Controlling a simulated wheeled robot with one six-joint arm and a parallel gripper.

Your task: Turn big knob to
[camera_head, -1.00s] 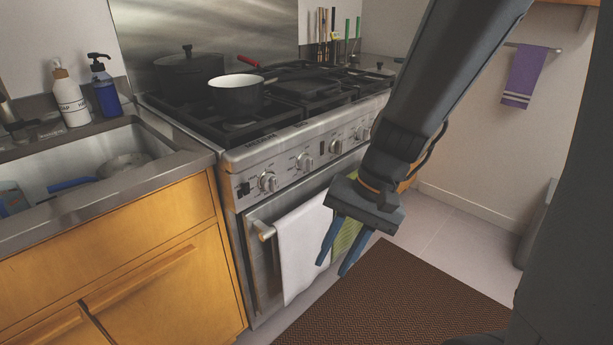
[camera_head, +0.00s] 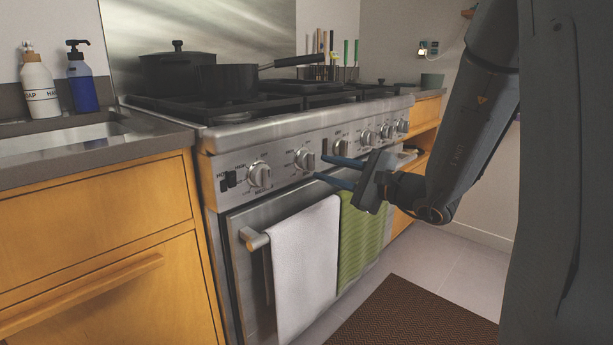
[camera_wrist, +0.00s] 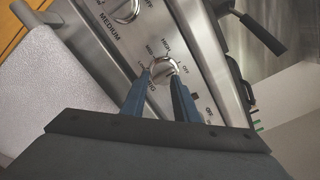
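Several silver knobs line the stove's front panel, and they look alike in size. The leftmost knob is a round one (camera_head: 260,175) beside a black switch. The second knob (camera_head: 305,159) sits to its right; in the wrist view this second knob (camera_wrist: 162,68) is just beyond my fingertips, roughly between them. My gripper (camera_head: 320,167) points left toward the panel with its two blue fingers apart. In the wrist view the gripper (camera_wrist: 160,78) is open, with a finger on each side of the knob's lower part. I cannot tell whether the fingers touch it.
A white towel (camera_head: 306,262) and a green towel (camera_head: 360,238) hang on the oven handle below the knobs. A dark pot (camera_head: 178,72) and a pan (camera_head: 229,80) with a long handle stand on the cooktop. A brown mat (camera_head: 415,315) lies on the floor.

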